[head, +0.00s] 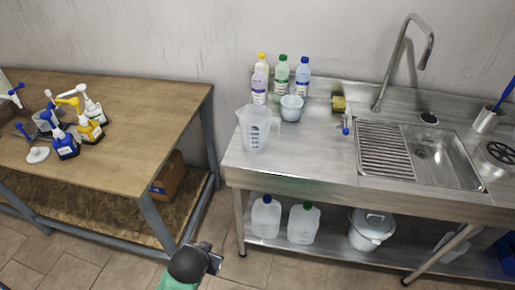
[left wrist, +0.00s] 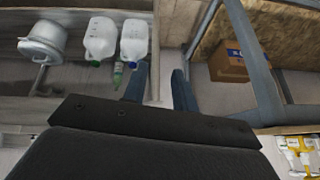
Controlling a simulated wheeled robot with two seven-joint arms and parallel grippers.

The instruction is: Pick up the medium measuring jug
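A translucent measuring jug (head: 255,130) with dark graduation marks stands upright near the left end of the steel sink counter. A smaller whitish jug or cup (head: 291,108) stands behind it to the right. I cannot tell from size alone which one counts as medium. My left gripper (head: 213,258) is low, in the gap between the wooden table and the sink counter, below and left of the jugs. In the left wrist view its two fingers (left wrist: 160,78) are apart with nothing between them. No jug shows in that view. My right gripper is not in view.
Several bottles (head: 281,75) stand behind the jugs by the wall. The sink basin (head: 430,155) and tall tap are to the right. Canisters (head: 265,217) and a lidded pail (head: 371,229) sit on the lower shelf. The wooden table (head: 150,110) holds pump bottles. The counter front is clear.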

